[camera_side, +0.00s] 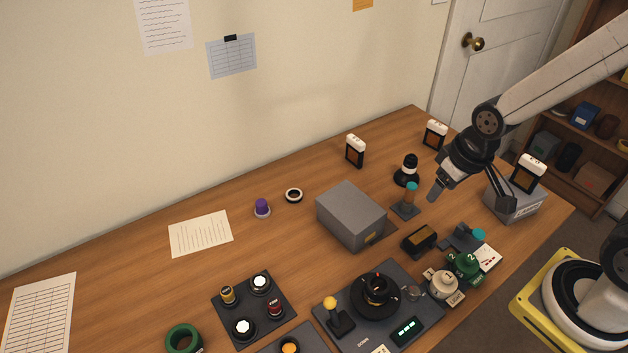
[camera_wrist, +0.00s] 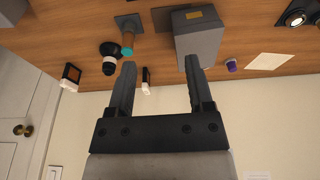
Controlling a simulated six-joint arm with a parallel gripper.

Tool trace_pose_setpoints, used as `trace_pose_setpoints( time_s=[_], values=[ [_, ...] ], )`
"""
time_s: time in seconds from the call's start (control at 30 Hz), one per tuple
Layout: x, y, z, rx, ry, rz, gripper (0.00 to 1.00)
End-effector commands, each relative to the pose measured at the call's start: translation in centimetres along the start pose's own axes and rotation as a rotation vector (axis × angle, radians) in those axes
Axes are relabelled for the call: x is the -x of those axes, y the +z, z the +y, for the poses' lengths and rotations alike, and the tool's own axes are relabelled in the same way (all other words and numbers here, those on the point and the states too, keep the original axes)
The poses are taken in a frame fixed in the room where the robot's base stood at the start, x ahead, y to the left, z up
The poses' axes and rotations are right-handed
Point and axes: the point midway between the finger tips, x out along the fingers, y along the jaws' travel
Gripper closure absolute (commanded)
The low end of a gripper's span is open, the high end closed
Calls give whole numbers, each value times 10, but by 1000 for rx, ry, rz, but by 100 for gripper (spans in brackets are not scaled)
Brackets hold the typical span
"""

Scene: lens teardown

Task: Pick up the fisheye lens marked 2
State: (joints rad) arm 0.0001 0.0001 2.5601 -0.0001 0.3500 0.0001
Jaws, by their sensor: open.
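A green round piece (camera_side: 464,265) shows a white mark that looks like 2 in the side view, at the right front of the table. A pale piece (camera_side: 442,284) with a mark like 1 stands just left of it. My gripper (camera_side: 472,200) is open and empty, above the table's right part and behind the green piece. It also shows in the wrist view (camera_wrist: 159,62), fingers spread.
A grey box (camera_side: 350,214) stands mid-table, also in the wrist view (camera_wrist: 200,40). A teal-topped post (camera_side: 408,200) and a black-and-white piece (camera_side: 407,170) stand right of it. A dark plate with a black round device (camera_side: 375,295) lies in front. The back left is mostly clear.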

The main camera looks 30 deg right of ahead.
Motion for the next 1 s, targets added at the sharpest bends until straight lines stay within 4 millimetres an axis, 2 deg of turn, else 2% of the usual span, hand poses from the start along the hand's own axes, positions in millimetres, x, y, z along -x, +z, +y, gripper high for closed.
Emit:
trace_pose_setpoints(
  time_s=[0.03,0.1,0.13,0.43,0.6,0.77,1.0],
  values=[
    [0,0,0,0,0,0,30],
    [0,0,0,0,0,0,8],
    [0,0,0,0,0,0,4],
    [0,-1,0,-2,0,0,4],
    [-2,-9,3,-40,3,-7,4],
    [-9,-31,12,-145,10,-26,4],
    [-31,-79,39,-407,32,-70,4]
  ],
)
